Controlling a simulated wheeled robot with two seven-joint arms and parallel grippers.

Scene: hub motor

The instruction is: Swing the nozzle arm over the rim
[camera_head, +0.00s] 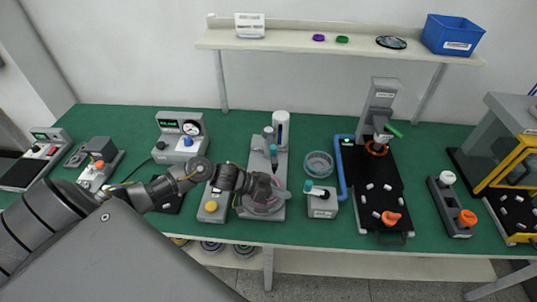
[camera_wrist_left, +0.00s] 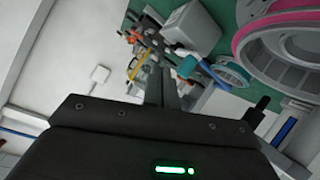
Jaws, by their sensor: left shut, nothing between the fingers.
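The dispensing station (camera_head: 247,158) is a grey plate with a grey post and a white cylinder (camera_head: 282,119) at its back. The nozzle arm (camera_head: 273,152), dark with a teal part, stands in front of the post, behind the rim. The round hub with its pink rim (camera_head: 277,208) lies at the plate's front, partly hidden by my left gripper (camera_head: 262,190). The pink rim (camera_wrist_left: 262,28) also shows at top right in the left wrist view. My left gripper's fingers (camera_wrist_left: 161,82) are together and empty there, apart from the rim. My right gripper is out of view.
A grey box with a yellow button (camera_head: 211,205) stands left of the station. A black tray (camera_head: 378,180) with a blue tube lies further right.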

